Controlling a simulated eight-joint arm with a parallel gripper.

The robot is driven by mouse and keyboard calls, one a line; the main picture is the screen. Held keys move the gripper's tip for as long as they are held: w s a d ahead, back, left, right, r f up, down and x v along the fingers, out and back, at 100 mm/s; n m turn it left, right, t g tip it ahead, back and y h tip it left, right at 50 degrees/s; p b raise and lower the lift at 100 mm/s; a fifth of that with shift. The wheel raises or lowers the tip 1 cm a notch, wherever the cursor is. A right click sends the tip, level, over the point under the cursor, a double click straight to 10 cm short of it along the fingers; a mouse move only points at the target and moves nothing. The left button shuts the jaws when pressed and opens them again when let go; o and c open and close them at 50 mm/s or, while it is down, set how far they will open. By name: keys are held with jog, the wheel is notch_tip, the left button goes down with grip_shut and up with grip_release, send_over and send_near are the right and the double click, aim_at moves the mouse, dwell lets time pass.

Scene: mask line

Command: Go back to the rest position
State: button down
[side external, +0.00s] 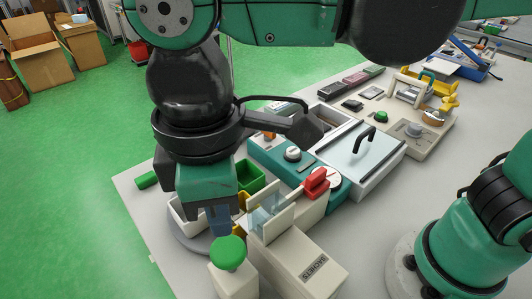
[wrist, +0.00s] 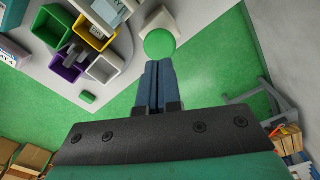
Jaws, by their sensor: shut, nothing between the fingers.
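My gripper (side external: 222,217) hangs low over the front part of the table, fingers pointing down, with its two blue fingers together and nothing between them. In the wrist view my gripper (wrist: 153,72) also shows the fingers pressed side by side. A white post with a round green button (side external: 229,252) stands just in front of the fingers. The green button (wrist: 160,44) appears just beyond the fingertips in the wrist view; whether they touch cannot be told.
A beige machine (side external: 300,262) with clear plates stands right of the fingers. A teal unit with a red handle (side external: 317,181) and a lidded box (side external: 362,155) lie behind. Coloured bins (wrist: 67,62) stand nearby. Green floor (side external: 70,130) is open at left.

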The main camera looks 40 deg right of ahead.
jog(key=shift+r, duration=1.5)
jog(key=w+d+f+m+t, duration=0.2)
jog(key=d+m, duration=0.2)
jog(key=d, duration=0.3)
jog(key=w+d+f+m+t, duration=0.2)
jog(key=d+f+m, duration=0.1)
jog(key=d, duration=0.5)
jog(key=w+d+f+m+t, duration=0.2)
jog(key=d+m, duration=0.3)
jog(key=d, duration=0.3)
jog(key=shift+w+f+t, duration=0.3)
jog(key=shift+w+t, duration=0.05)
jog(key=shift+t, duration=0.25)
jog(key=shift+a, duration=0.1)
